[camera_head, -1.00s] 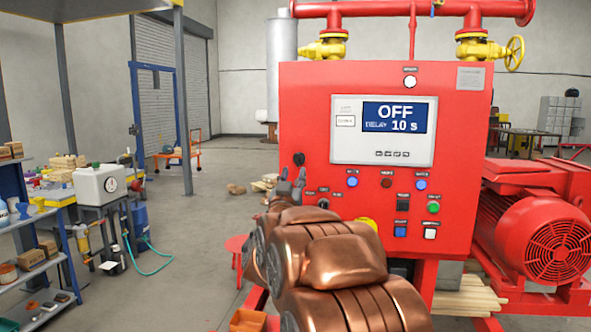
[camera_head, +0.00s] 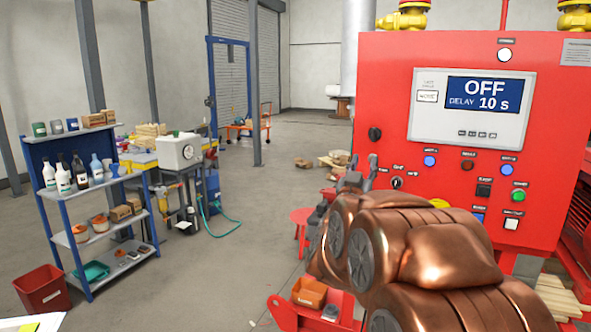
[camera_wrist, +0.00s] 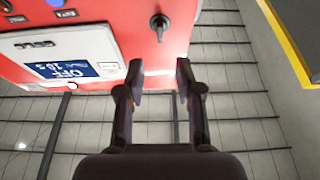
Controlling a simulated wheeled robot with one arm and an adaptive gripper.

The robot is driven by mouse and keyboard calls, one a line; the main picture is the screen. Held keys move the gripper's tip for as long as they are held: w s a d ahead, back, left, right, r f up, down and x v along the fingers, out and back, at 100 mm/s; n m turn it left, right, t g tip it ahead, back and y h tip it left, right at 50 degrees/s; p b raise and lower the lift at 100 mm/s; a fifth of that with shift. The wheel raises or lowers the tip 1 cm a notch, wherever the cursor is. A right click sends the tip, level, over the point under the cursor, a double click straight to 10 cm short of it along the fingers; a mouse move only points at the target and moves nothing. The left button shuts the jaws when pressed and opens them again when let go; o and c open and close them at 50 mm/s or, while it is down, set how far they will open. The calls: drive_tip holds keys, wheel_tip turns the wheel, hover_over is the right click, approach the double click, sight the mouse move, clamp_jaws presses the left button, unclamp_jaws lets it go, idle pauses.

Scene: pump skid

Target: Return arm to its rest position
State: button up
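My gripper (camera_wrist: 160,80) is open and empty in the wrist view, with a clear gap between its two fingers. In the head view my gripper (camera_head: 358,172) is small and partly hidden by my copper arm, just left of the red control panel's lower left side. The red control panel (camera_head: 393,90) carries a screen (camera_head: 484,93) reading OFF, DELAY 10 s. A black rotary switch (camera_head: 375,134) is on the panel's left edge; it also shows in the wrist view (camera_wrist: 160,22), beyond the fingertips. I see no contact between the fingers and the panel.
A blue shelf rack (camera_head: 62,215) with bottles and boxes stands at left, beside a red bin (camera_head: 42,288). A white container (camera_head: 179,152) sits on a cart. A red stool (camera_head: 301,217) is left of my arm. Open floor (camera_head: 215,270) lies between.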

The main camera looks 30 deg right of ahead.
drive_tip(key=w+a+f+n+t+y, duration=0.2)
drive_tip(key=w+a+f+n+y, duration=0.35)
drive_tip(key=a+f+y, duration=0.5)
drive_tip(key=s+a+f+n+g+y, duration=0.1)
drive_tip(key=s+a+f+g+y, duration=0.15)
drive_tip(key=a+f, duration=0.4)
drive_tip(key=s+a+f+n+g+y, duration=0.2)
drive_tip(key=a+f+y, duration=0.15)
drive_tip(key=a, duration=0.65)
drive_tip(key=s+a+f+n+g+y, duration=0.1)
drive_tip(key=s+a+f+g, duration=0.25)
drive_tip(key=s, duration=0.45)
drive_tip(key=s+a+f+n+g+y, duration=0.15)
drive_tip(key=s+a+f, duration=0.25)
drive_tip(key=s, duration=0.4)
drive_tip(key=s+f+g, duration=0.1)
drive_tip(key=s+g, duration=0.6)
drive_tip(key=s, duration=1)
drive_tip(key=shift+s+a+f+h, duration=0.2)
drive_tip(key=shift+a+f+h, duration=0.1)
drive_tip(key=shift+a+f, duration=0.1)
